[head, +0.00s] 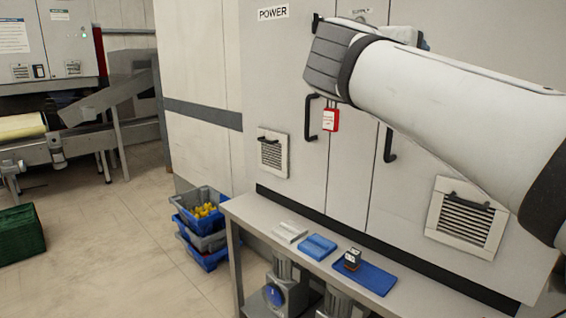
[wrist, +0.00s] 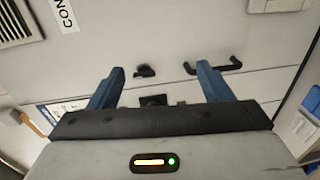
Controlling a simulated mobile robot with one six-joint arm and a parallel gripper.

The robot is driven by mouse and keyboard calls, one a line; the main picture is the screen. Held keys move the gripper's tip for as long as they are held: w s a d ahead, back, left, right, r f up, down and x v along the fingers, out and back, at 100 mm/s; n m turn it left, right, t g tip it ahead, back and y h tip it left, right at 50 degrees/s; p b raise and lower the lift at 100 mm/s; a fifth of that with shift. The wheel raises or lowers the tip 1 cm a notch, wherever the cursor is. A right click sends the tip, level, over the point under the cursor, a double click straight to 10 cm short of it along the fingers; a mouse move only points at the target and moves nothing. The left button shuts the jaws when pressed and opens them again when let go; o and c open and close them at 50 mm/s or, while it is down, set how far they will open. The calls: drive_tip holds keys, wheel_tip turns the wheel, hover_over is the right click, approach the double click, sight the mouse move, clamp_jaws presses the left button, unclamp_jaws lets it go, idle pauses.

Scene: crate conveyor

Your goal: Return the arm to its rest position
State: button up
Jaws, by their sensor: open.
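My arm (head: 440,100) reaches in from the right of the head view, raised in front of the grey cabinet, with its dark-banded joint near the cabinet's top. My gripper (wrist: 160,69) shows in the wrist view with its two blue fingers spread wide and nothing between them. Beyond the fingers is the pale cabinet face, with a small black knob (wrist: 145,71) and a black handle (wrist: 214,66). In the head view the gripper's fingers are hidden behind the arm.
The cabinet (head: 285,60) carries a POWER label, handles and a red tag (head: 331,120). A narrow bench (head: 262,222) below holds a blue tray (head: 378,280) with a small dark object. Stacked crates (head: 182,226) stand left of it; a green crate (head: 20,235) is farther left. Floor between is clear.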

drive_tip(key=s+f+m+g+y+p, duration=0.25)
drive_tip(key=f+p, duration=0.25)
drive_tip(key=f, duration=0.3)
drive_tip(key=s+f+m+g+y+p, duration=0.1)
drive_tip(key=s+f+g+y+p, duration=0.2)
drive_tip(key=f+p, duration=0.35)
drive_tip(key=s+a+f+m+g+y+p, duration=0.4)
drive_tip(key=s+a+f+m+y+p, duration=0.1)
drive_tip(key=s+f, duration=0.4)
drive_tip(key=shift+s+f+y+p, duration=0.2)
drive_tip(key=shift+f+y+p, duration=0.35)
drive_tip(key=shift+p, duration=0.25)
drive_tip(key=shift+m, duration=0.25)
